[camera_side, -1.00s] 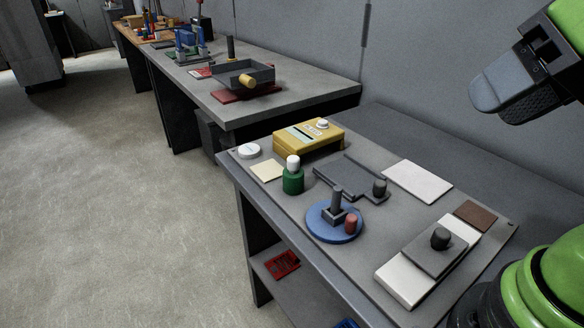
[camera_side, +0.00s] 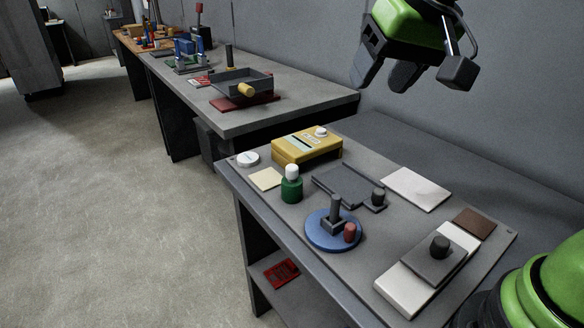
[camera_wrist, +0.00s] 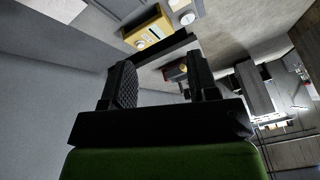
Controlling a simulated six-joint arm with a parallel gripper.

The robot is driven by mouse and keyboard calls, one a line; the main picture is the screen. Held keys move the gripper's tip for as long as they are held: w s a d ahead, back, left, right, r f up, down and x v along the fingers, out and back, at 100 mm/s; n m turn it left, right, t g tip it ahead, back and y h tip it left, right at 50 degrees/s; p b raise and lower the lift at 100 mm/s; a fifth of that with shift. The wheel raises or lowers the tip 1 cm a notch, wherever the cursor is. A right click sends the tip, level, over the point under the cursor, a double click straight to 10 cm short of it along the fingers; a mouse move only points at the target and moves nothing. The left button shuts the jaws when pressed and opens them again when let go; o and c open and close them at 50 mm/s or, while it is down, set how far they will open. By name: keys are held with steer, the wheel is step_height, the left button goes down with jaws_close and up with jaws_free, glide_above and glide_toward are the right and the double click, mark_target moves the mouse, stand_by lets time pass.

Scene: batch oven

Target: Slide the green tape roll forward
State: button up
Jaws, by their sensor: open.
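No plain tape roll shows. The only green thing on the near bench is a small green cylinder (camera_side: 291,188) with a white knob on top, standing upright near the left edge in the side view. I cannot tell if it is the tape roll. My gripper (camera_side: 385,78) is open and empty, high above the back of the near bench, up and to the right of the green cylinder and well apart from it. In the wrist view my gripper (camera_wrist: 163,80) shows its two fingers spread. I cannot make out the green cylinder there.
Around the cylinder are a yellow box (camera_side: 305,149), a cream square (camera_side: 265,178), a white disc (camera_side: 247,159), a dark plate (camera_side: 340,184) and a blue round base (camera_side: 322,236) with posts. A white block (camera_side: 402,290) lies at the front right. A second bench (camera_side: 290,107) stands behind.

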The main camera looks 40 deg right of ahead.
steer(key=w+a+f, duration=0.2)
steer(key=w+f, duration=0.5)
steer(key=w, duration=0.2)
steer(key=n+g+h, duration=0.1)
glide_toward(292, 167)
steer(key=x, duration=1)
steer(key=shift+w+d+f, duration=0.1)
steer(key=shift+f, duration=0.05)
